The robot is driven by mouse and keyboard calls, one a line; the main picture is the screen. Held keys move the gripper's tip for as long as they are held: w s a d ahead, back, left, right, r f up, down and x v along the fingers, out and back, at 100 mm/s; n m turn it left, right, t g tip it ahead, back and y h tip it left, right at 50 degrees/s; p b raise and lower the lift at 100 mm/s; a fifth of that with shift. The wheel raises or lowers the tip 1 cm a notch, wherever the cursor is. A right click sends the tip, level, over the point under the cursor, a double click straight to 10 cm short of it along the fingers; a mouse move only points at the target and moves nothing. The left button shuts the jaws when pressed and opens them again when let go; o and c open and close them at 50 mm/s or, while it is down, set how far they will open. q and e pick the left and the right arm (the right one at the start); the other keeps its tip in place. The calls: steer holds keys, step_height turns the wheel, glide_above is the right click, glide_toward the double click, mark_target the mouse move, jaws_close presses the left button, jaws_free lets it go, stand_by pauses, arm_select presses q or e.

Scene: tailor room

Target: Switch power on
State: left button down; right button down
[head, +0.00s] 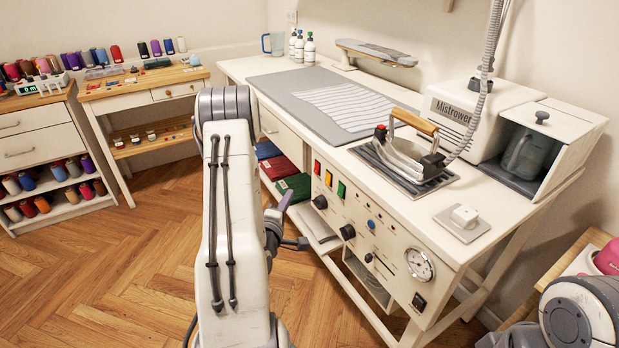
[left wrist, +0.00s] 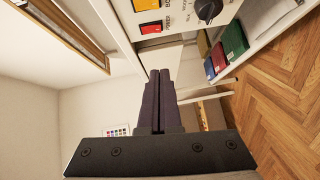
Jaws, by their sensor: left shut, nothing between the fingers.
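The white ironing station's front panel (head: 385,255) carries a red button (head: 317,167), an orange button (head: 328,178) and a green button (head: 341,189). It also has black knobs, a blue button (head: 371,224), a round gauge (head: 419,264) and a black rocker switch (head: 419,302). The labels are too small to read. My left gripper (head: 286,203) is in front of the panel's left end, below the coloured buttons.
An iron (head: 410,155) rests on a metal plate on the tabletop. Folded red, green and blue cloths (head: 280,168) lie on the shelf below. A wooden side table (head: 150,90) and thread shelves (head: 50,190) stand at left. The wooden floor (head: 120,270) between is clear.

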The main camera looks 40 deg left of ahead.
arm_select(q)
glide_toward(316, 168)
steer(key=w+a+f, duration=0.1)
steer(key=w+a, duration=0.1)
steer(key=a, duration=0.3)
steer(key=shift+w+d+f+p, duration=0.15)
steer(key=shift+w+d, duration=0.1)
steer(key=shift+w, duration=0.35)
steer(key=shift+w+d+f+p, duration=0.1)
steer(key=shift+w+d+f, duration=0.1)
steer(key=shift+w, duration=0.4)
steer(key=shift+w+d+f+p, duration=0.15)
steer(key=shift+w+d, duration=0.1)
steer(key=shift+w, duration=0.4)
